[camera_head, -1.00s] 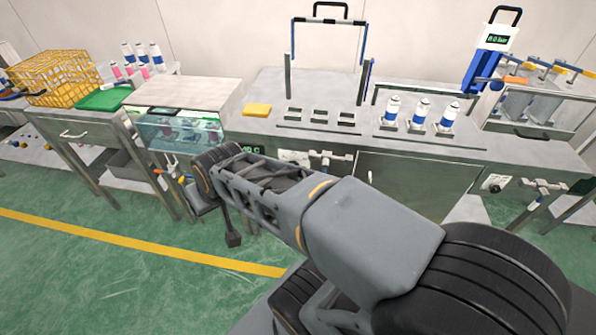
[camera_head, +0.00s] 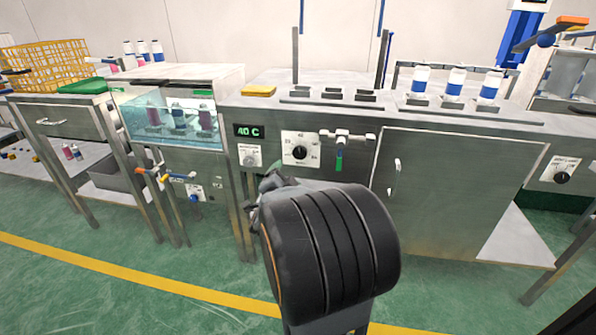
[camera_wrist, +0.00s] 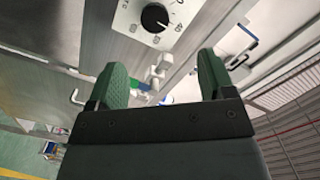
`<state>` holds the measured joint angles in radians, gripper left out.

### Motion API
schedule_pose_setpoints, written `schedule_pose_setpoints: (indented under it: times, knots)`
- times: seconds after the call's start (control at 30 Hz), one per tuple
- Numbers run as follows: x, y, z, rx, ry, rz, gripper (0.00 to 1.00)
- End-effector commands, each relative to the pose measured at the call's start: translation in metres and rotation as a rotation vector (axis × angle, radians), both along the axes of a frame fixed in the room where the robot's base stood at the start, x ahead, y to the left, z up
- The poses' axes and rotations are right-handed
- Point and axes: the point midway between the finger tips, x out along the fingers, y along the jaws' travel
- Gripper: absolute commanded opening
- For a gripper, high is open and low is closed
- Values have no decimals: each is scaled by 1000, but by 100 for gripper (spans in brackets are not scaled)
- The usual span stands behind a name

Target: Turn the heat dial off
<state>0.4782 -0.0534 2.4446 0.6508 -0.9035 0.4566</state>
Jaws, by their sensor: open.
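The heat dial (camera_head: 299,152) is a black round knob on a white marked plate, on the front of the steel bench beside a green "40 C" display (camera_head: 249,131). It also shows at the top of the wrist view as a black knob (camera_wrist: 154,17) with a short pale pointer mark. My gripper (camera_wrist: 162,80) has two green-padded fingers spread apart with nothing between them. The dial lies beyond the fingertips, apart from them. In the head view my arm hides most of the gripper, just below the dial.
A valve (camera_head: 347,136) with a green handle is right of the dial, and a cabinet door (camera_head: 455,195) with a handle follows. A glass-fronted water bath (camera_head: 170,118) stands left. Another dial (camera_head: 562,178) is far right. Green floor is open in front.

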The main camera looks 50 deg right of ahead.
Motion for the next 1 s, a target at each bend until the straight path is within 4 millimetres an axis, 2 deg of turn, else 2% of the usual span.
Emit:
schedule_pose_setpoints:
  times: [0.03, 0.23, 0.7, 1.0]
  knots:
    - [-2, -4, -7, -6, -11, -18, 75]
    - [4, -24, -9, -14, -30, -46, 75]
    - [50, -97, -9, -14, -28, -41, 75]
    - [65, -121, -7, -15, -28, -39, 75]
